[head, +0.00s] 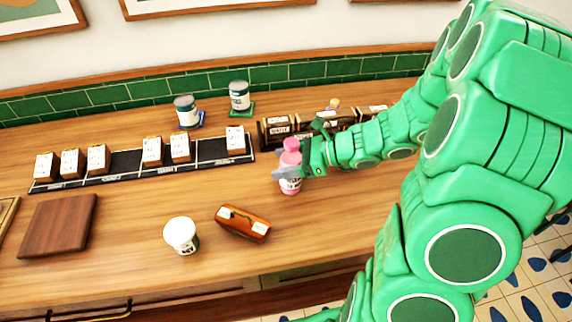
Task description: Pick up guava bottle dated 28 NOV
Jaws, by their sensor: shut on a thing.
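A pink bottle (291,185) with a pink cap and a pale label stands upright on, or just above, the wooden counter; I cannot tell which. The label's date is too small to read. My gripper (288,170) reaches in from the right and is shut on the bottle around its upper body, below the cap. The jaws hide part of the bottle's middle.
A black divided tray (127,164) with several labelled packs lies left of the bottle. A dark wooden rack (277,127) stands behind my gripper. A brown case (243,223) and a white tub (181,235) sit in front. Two jars (187,112) stand at the back.

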